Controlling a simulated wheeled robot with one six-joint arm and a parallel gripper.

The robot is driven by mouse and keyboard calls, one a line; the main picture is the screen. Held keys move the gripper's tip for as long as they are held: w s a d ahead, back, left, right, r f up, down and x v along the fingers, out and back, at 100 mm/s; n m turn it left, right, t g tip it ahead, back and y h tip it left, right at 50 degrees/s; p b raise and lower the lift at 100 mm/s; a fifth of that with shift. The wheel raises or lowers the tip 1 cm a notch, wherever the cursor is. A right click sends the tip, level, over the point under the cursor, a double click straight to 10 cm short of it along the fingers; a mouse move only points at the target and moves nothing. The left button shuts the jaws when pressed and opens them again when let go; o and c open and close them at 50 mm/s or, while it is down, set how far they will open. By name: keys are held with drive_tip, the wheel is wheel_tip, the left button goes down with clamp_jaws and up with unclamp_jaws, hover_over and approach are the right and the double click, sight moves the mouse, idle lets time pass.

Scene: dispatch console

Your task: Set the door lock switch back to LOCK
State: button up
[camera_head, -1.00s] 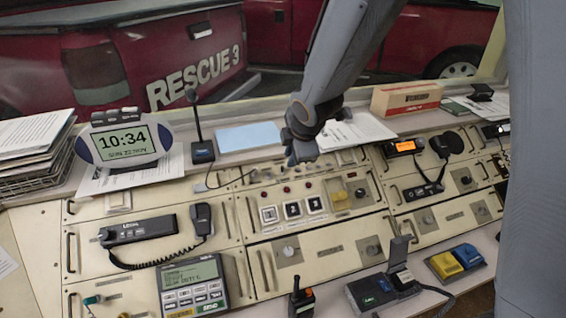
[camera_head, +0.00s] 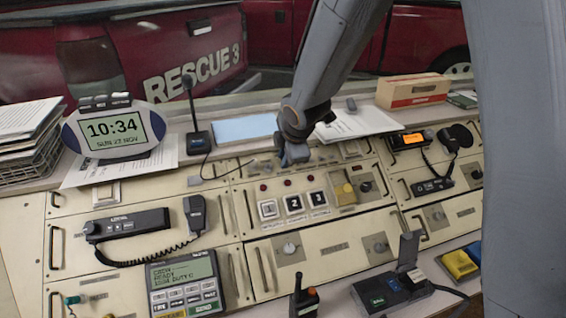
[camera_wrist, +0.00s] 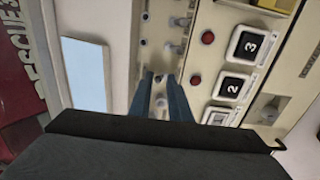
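A row of small metal toggle switches (camera_wrist: 168,47) runs along the top strip of the middle console panel, and part of it shows in the head view (camera_head: 330,158). Their labels are not legible, so I cannot tell which one is the door lock switch or how it is set. My gripper (camera_head: 292,158) points down at the left part of this strip. In the wrist view my gripper (camera_wrist: 161,78) has its two fingers apart, with small switches showing in the gap between them. The fingers partly hide the strip; I cannot tell whether they touch a switch.
Red indicators (camera_wrist: 195,81) and numbered buttons (camera_wrist: 231,88) lie beside the strip.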

drive_tip(key=shift+s+d+f+b, duration=0.15)
drive_tip(key=shift+s+f+b, duration=0.4)
drive_tip(key=shift+b, duration=0.3)
idle(0.4)
drive_tip(key=shift+r, duration=0.25)
drive_tip(key=shift+s+d+r+p, duration=0.1)
drive_tip(key=shift+s+r+p, duration=0.15)
drive_tip(key=shift+r+p, duration=0.25)
drive_tip(key=p+v, duration=0.3)
drive_tip(key=v, duration=0.1)
drive_tip(key=shift+s+r+p, duration=0.25)
drive_tip(key=shift+p, duration=0.05)
